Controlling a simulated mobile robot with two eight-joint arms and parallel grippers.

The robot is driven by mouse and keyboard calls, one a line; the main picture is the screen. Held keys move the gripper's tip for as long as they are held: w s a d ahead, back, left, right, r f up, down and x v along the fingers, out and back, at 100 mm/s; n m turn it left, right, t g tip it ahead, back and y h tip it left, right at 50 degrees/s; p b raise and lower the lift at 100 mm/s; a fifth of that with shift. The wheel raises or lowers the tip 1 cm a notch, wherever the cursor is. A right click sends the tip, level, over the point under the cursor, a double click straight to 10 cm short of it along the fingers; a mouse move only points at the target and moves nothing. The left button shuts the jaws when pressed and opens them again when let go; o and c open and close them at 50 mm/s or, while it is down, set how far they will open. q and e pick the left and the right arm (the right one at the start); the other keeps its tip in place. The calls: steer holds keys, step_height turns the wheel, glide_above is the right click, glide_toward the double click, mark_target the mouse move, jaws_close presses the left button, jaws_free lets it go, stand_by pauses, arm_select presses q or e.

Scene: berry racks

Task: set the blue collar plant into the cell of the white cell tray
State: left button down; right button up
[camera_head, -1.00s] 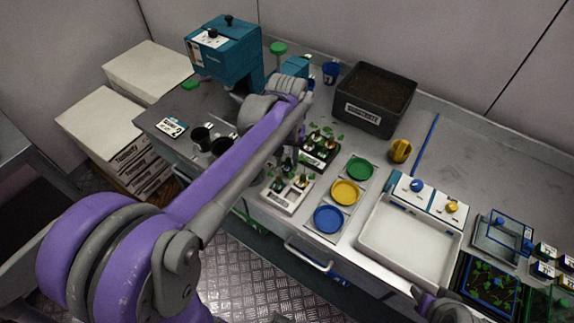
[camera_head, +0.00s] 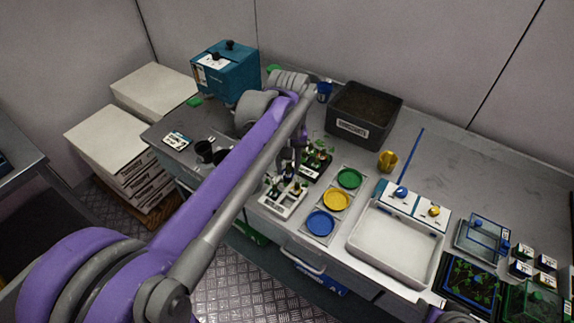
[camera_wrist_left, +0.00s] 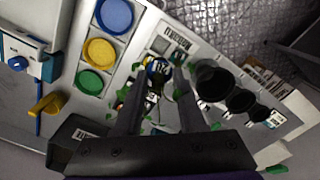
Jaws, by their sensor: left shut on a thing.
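The white cell tray (camera_head: 268,207) stands at the front edge of the bench in the head view, with several small plants in it. Its labelled edge shows in the left wrist view (camera_wrist_left: 174,38). My left gripper (camera_head: 296,160) is over the tray's back side, pointing down; the arm partly hides it. In the left wrist view my left gripper (camera_wrist_left: 158,80) has its fingers closed around the blue collar plant (camera_wrist_left: 157,66), above or at the tray. Whether the plant touches a cell is hidden. My right gripper (camera_head: 450,314) is only partly visible at the bottom edge.
A dark tray of plants (camera_head: 326,168) is just behind the white tray. Blue (camera_head: 320,222), yellow (camera_head: 336,200) and green (camera_head: 349,178) dishes stand to the right. Black pots (camera_head: 204,150) are to the left. A soil bin (camera_head: 350,129) is behind.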

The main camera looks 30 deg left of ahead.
mark_target(288, 179)
arm_select(q)
steer(key=shift+a+f+b, duration=0.1)
steer(key=shift+f+b, duration=0.2)
steer(key=shift+f, duration=0.35)
steer(key=shift+f+b, duration=1.15)
steer(key=shift+f, duration=1.1)
steer(key=shift+f+b, duration=1.95)
steer(key=shift+f, duration=1.5)
arm_select(e)
steer(key=s+f, duration=0.3)
steer(key=f, duration=0.6)
steer(key=shift+g, duration=0.4)
steer(key=shift+s, duration=0.1)
arm_select(q)
steer(key=shift+c, duration=2.1)
jaws_free()
steer(key=shift+r, duration=0.15)
steer(key=shift+w+r+p, duration=0.1)
steer(key=shift+r+p, duration=2.55)
steer(key=shift+r, duration=1.75)
arm_select(e)
step_height(288, 179, up, 7)
steer(key=w, duration=0.2)
steer(key=shift+w+f, duration=0.15)
